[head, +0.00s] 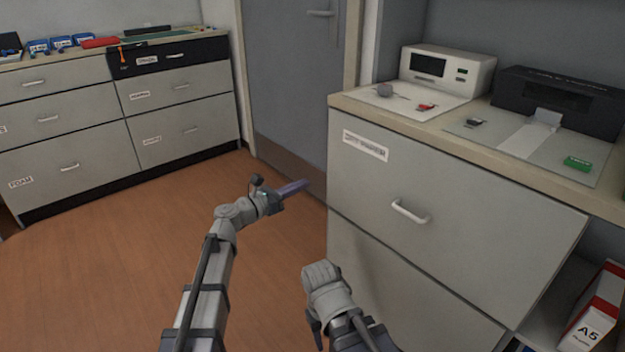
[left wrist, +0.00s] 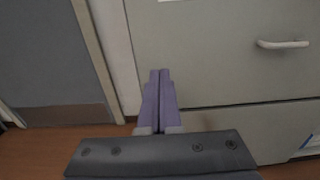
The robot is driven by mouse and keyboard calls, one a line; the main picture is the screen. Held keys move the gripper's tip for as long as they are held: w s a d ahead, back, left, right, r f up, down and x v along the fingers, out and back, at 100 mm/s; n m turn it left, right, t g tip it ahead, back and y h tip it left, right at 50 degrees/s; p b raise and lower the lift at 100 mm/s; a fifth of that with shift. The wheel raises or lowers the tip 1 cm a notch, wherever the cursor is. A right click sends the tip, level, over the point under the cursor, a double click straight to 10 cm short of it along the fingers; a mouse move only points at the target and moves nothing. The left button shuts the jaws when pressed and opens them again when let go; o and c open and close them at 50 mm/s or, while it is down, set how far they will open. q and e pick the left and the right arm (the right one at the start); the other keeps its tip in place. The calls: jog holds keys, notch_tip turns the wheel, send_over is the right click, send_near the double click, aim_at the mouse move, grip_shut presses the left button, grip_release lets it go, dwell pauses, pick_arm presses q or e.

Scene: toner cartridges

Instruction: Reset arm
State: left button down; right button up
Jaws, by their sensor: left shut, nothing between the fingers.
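My left gripper (head: 294,189) is over the wooden floor, to the left of the grey drawer cabinet. Its purple fingers are together with nothing between them. In the left wrist view the left gripper (left wrist: 159,88) points toward the cabinet front, its two fingers side by side. I cannot tell if it touches the cabinet. My right arm shows low in the middle of the head view, in front of the cabinet, with its fingers hidden or out of frame.
The grey cabinet (head: 375,205) with a bar handle (head: 410,212) stands close on the right. An A5 box (head: 590,325) sits lower right. Floor (head: 110,260) is clear at left.

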pick_arm(q)
jog(key=s+a+f+m+g+y, duration=0.3)
jog(key=s+f+m+g+y, duration=0.25)
jog(key=s+f+m, duration=0.8)
jog(key=s+a+f+m+g+y, duration=0.2)
jog(key=s+a+f+m+y, duration=0.2)
jog(key=s+a+m, duration=0.25)
jog(key=s+a+f+m+g+y, duration=0.3)
jog(key=s+a+f+m+y, duration=0.2)
jog(key=s+a, duration=0.15)
jog(key=s+d+r+m+y+p, duration=0.1)
jog(key=s+d+r+m, duration=0.15)
jog(key=d, duration=0.25)
jog(key=s+d+r+m+p, duration=0.1)
jog(key=s+d+m+p, duration=0.15)
jog(key=d, duration=0.25)
notch_tip(320, 180, up, 38)
jog(key=p, duration=3.7)
jog(key=shift+s+n+g, duration=0.3)
jog(key=shift+s+g, duration=0.05)
jog(key=shift+s, duration=0.05)
jog(key=shift+f, duration=0.15)
